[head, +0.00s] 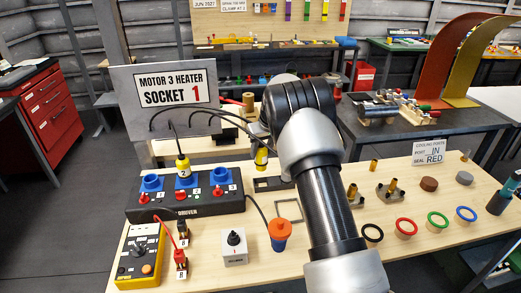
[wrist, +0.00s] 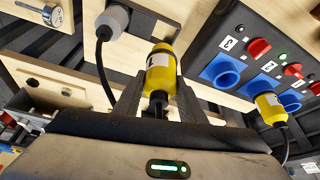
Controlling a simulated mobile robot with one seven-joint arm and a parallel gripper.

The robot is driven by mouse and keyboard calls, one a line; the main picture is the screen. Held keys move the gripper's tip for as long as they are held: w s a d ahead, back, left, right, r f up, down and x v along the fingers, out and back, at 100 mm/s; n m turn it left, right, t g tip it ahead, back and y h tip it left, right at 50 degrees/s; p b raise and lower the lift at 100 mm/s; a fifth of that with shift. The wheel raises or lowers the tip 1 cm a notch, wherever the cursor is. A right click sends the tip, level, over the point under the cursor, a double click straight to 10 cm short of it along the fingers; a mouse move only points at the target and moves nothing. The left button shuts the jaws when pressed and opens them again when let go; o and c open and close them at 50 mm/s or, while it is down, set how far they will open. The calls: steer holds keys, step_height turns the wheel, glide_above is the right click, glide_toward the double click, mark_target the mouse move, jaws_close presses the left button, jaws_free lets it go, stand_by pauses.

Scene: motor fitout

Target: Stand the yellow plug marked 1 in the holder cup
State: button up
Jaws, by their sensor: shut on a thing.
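My gripper (wrist: 158,98) is shut on a yellow plug (wrist: 160,70) with a pale label. In the head view the held plug (head: 262,158) shows beside my arm, above the table; its number is not readable. Another yellow plug, marked 2 (head: 183,165), stands in the middle blue socket of the black heater box (head: 205,205); it also shows in the wrist view (wrist: 270,108). An orange and blue cup-like piece (head: 280,232) stands on the table in front of the heater box. I cannot tell for sure whether it is the holder cup.
A sign reading "Motor 3 heater socket 1" (head: 145,75) stands behind the box. A grey knob box (head: 235,246), a yellow control box (head: 140,255) and red leads (head: 181,258) crowd the left front. Colored rings (head: 406,227) and brass fittings (head: 391,188) lie right of my arm.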

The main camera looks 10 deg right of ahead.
mark_target(261, 162)
steer(key=shift+f+b, duration=0.1)
steer(key=shift+b, duration=0.3)
steer(key=shift+f+b, duration=1.9)
steer(key=shift+f, duration=0.9)
steer(key=shift+f+b, duration=2)
steer(key=shift+f, duration=0.1)
steer(key=o, duration=1.2)
steer(key=shift+o, duration=0.2)
steer(key=v, duration=1.7)
steer(key=shift+s+r, duration=0.2)
